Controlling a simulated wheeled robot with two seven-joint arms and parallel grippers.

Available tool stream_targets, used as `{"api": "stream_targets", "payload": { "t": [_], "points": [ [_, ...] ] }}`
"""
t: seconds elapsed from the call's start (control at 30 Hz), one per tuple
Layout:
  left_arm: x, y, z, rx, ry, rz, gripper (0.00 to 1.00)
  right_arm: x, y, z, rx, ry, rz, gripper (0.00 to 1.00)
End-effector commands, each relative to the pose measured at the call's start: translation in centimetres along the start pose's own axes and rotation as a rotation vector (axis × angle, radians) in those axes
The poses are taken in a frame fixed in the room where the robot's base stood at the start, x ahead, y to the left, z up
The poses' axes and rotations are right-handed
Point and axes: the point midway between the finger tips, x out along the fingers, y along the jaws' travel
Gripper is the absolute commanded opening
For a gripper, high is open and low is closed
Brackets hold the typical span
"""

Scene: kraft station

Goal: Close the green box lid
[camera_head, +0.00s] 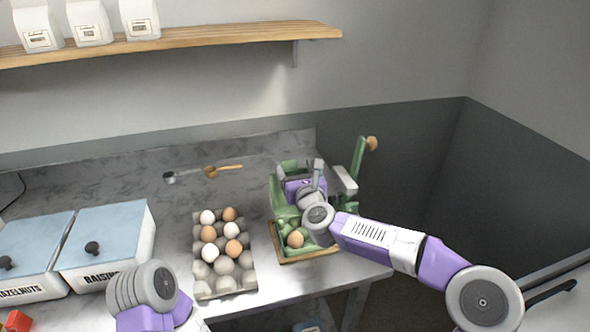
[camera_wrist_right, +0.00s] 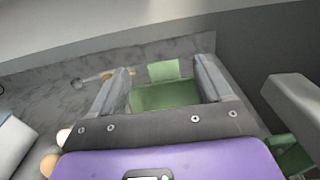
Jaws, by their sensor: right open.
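The green box (camera_head: 281,212) stands at the right end of the counter, on a wooden-edged base. A brown egg (camera_head: 295,239) sits in its front part. Its lid (camera_head: 283,168) appears raised at the back, partly hidden by my right gripper. My right gripper (camera_head: 301,170) is open over the back of the box, its fingers pointing away from me. In the right wrist view a green panel (camera_wrist_right: 165,96) shows between the two open fingers; I cannot tell whether they touch it. My left gripper is out of view; only part of that arm shows at lower left.
A grey egg tray (camera_head: 225,282) with white and brown eggs stands left of the box. Blue-lidded bins (camera_head: 110,235) are at left.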

Motion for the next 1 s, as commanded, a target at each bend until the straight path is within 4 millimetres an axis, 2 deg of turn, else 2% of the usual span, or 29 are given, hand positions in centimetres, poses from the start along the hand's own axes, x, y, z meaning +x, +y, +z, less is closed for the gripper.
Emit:
{"api": "stream_targets", "payload": {
  "t": [0.5,0.67,1.0],
  "points": [
    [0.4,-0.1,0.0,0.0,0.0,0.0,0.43,-6.5,-0.1,0.0,-0.002,0.0,0.0,0.79],
    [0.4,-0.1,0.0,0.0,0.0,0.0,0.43,-7.2,0.0,0.0,-0.001,0.001,0.002,0.79],
    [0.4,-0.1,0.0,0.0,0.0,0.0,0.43,-7.2,0.0,0.0,-0.001,0.001,0.001,0.79]
  ]
}}
